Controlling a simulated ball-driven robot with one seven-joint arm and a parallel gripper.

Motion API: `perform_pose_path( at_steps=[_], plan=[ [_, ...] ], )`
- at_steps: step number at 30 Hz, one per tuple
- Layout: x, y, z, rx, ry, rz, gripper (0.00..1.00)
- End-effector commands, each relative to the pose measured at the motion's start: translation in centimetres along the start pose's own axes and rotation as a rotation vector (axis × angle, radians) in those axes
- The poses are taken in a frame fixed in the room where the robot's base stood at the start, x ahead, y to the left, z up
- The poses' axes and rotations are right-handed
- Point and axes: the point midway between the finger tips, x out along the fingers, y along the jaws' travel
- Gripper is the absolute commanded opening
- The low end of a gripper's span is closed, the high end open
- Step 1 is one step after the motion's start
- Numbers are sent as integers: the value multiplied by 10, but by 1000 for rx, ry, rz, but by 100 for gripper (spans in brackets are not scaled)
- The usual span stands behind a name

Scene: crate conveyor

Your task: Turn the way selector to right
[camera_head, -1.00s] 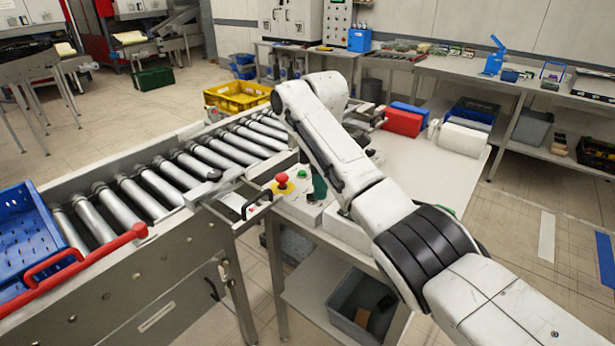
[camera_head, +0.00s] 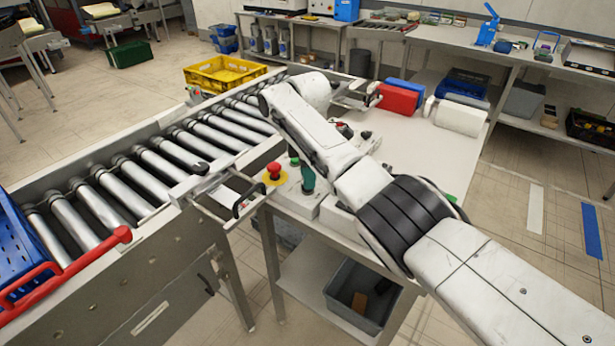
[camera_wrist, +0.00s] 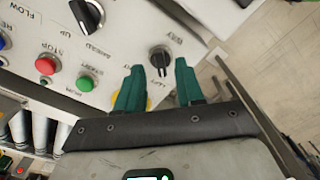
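The way selector (camera_wrist: 160,57) is a black rotary knob on a pale control panel, shown in the wrist view. The label beside it is partly readable. Its handle seems to point towards my gripper, but the exact setting is hard to tell. My gripper (camera_wrist: 158,66) has two green fingers, spread apart and empty, with their tips close to the knob on either side of its handle. I cannot tell whether they touch it. In the head view one green finger (camera_head: 307,178) shows over the panel, and my arm hides the selector.
Another black knob (camera_wrist: 87,14), a red stop button (camera_wrist: 46,64) and a green button (camera_wrist: 85,82) sit on the same panel. A red emergency button (camera_head: 274,170) stands close to my gripper. The roller conveyor (camera_head: 155,165) runs along the left, with a blue crate (camera_head: 25,250) on it.

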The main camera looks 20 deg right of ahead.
Motion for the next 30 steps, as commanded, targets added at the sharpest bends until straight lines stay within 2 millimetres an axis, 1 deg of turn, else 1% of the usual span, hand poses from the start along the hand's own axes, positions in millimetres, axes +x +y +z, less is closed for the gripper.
perform_pose_path(
  at_steps=[1,3,6,15,27,30],
  plan=[
    [6,0,0,0,0,-1,37],
    [12,0,0,0,0,-1,37],
    [17,0,0,0,0,0,37],
    [19,0,0,-1,0,1,37],
    [18,0,0,0,0,1,0],
    [18,0,0,0,0,1,0]
  ],
)
